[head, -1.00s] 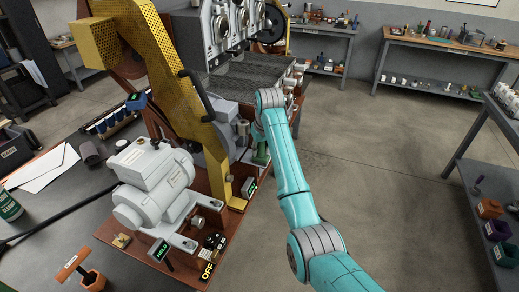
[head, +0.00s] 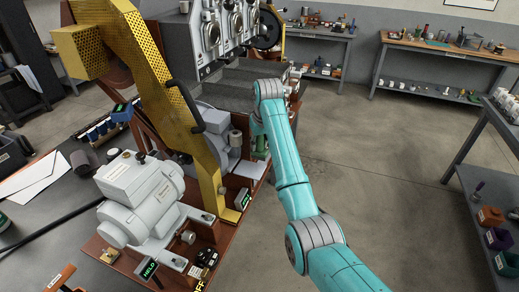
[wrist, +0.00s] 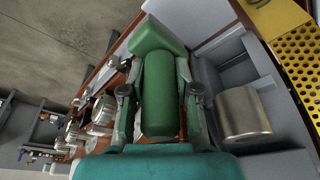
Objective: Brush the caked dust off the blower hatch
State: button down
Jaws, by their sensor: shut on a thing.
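My gripper (wrist: 159,88) is shut on a green brush-like tool (wrist: 160,110), with one finger on each side of its rounded body. A wider green block at its far end (wrist: 156,38) lies beyond the fingertips. In the head view a bit of green (head: 260,145) shows at the end of my arm, beside the grey blower housing (head: 217,128). The fingers are hard to make out there. A silver cylinder (wrist: 243,112) stands right of the tool in the wrist view, against grey casing. I cannot clearly pick out the hatch or its dust.
A yellow perforated guard (head: 160,90) rises left of my arm. A grey motor (head: 145,200) and small lit display boxes (head: 243,198) stand on the brown base. Grey bins (head: 230,90) lie beyond. The floor (head: 370,150) right of my arm is open, up to the right-hand bench.

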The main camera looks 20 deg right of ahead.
jog(key=shift+r, duration=2.35)
